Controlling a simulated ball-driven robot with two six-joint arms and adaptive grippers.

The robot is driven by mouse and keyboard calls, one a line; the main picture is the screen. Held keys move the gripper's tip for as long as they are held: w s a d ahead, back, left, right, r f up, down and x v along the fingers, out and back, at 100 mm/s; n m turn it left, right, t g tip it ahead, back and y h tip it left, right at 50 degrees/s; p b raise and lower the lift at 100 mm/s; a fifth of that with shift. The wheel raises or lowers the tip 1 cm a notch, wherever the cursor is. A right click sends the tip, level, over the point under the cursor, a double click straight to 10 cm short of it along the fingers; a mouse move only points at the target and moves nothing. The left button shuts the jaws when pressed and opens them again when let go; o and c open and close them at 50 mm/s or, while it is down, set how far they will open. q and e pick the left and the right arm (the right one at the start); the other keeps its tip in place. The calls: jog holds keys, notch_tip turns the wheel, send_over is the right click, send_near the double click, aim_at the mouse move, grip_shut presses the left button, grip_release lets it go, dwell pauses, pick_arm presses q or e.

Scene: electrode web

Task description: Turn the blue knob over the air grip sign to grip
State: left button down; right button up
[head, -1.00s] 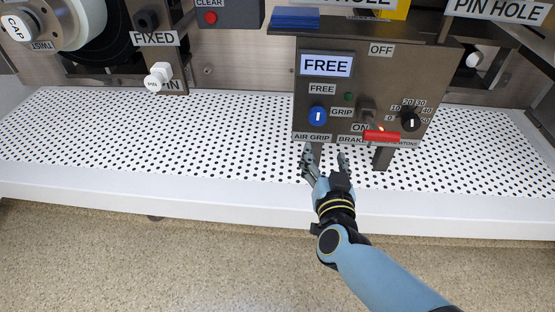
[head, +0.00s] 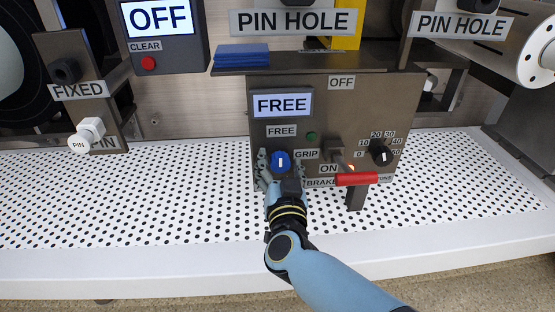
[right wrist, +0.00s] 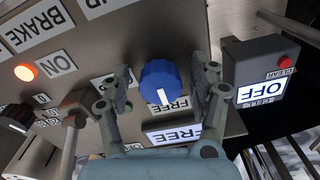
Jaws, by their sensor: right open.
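The blue knob (head: 280,161) is on the lower left of the brown control panel (head: 330,110), with its white mark pointing up toward the FREE label (head: 282,131). The GRIP label (head: 306,154) is to its right. The display (head: 282,103) reads FREE. My right gripper (head: 279,170) is open, with its fingers on either side of the knob. In the right wrist view the knob (right wrist: 160,85) stands between the open fingers (right wrist: 163,90), with a gap visible on both sides. The AIR GRIP sign is hidden behind my gripper. My left gripper is not in view.
A black dial (head: 380,152) is farther right. The white perforated table (head: 150,200) is clear at left. A PIN knob (head: 85,138) is far left.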

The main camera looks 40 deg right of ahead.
jog(key=c, duration=1.2)
jog(key=shift+o, duration=0.2)
